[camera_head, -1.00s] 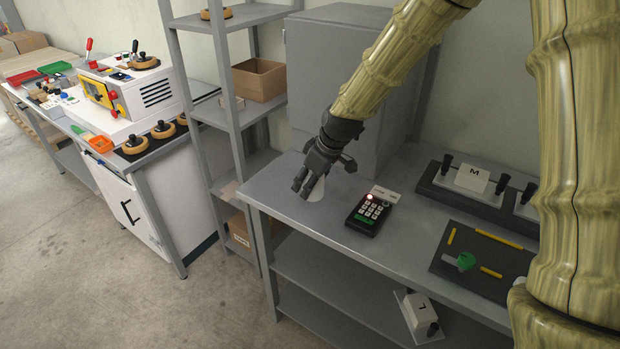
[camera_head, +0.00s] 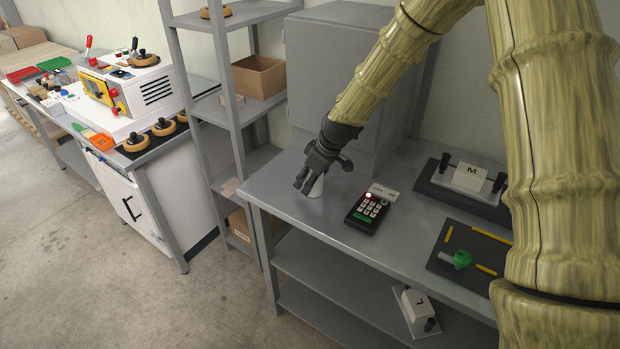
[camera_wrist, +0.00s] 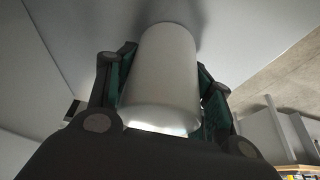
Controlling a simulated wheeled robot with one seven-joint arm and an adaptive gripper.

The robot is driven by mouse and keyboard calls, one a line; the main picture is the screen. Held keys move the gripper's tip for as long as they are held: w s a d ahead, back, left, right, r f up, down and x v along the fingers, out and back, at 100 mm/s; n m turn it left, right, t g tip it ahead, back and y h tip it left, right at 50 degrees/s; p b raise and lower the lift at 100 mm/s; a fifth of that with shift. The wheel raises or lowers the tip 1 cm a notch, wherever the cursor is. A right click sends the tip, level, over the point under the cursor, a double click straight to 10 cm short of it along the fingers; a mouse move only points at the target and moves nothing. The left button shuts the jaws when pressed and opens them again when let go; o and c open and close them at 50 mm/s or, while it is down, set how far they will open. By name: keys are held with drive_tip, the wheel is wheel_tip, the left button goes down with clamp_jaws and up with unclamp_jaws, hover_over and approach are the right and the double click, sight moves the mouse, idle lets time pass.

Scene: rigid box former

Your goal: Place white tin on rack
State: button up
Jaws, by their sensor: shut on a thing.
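The white tin (camera_wrist: 162,75) is a plain, smooth cylinder between the finger pads in the wrist view. My gripper (camera_wrist: 163,90) is shut on it, with a pad on each side. In the head view my gripper (camera_head: 312,183) is low over the left end of the grey metal table (camera_head: 285,205). Only a small part of the tin (camera_head: 317,188) shows below the fingers there. I cannot tell whether its base touches the table. The grey shelf rack (camera_head: 200,110) stands left of the table, with several open levels.
A black keypad (camera_head: 367,211) sits right of my gripper. A grey cabinet (camera_head: 325,75) stands behind. A dark tray (camera_head: 440,262) with tools lies at the right.

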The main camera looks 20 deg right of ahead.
drive_tip(key=o, duration=1.2)
drive_tip(key=shift+f, duration=0.1)
drive_tip(key=shift+o, duration=0.2)
drive_tip(key=shift+s+d+r, duration=0.1)
drive_tip(key=shift+s+r, duration=0.05)
drive_tip(key=shift+r, duration=0.55)
drive_tip(key=b+v, duration=0.1)
drive_tip(key=v, duration=1)
drive_tip(key=shift+s+f, duration=0.1)
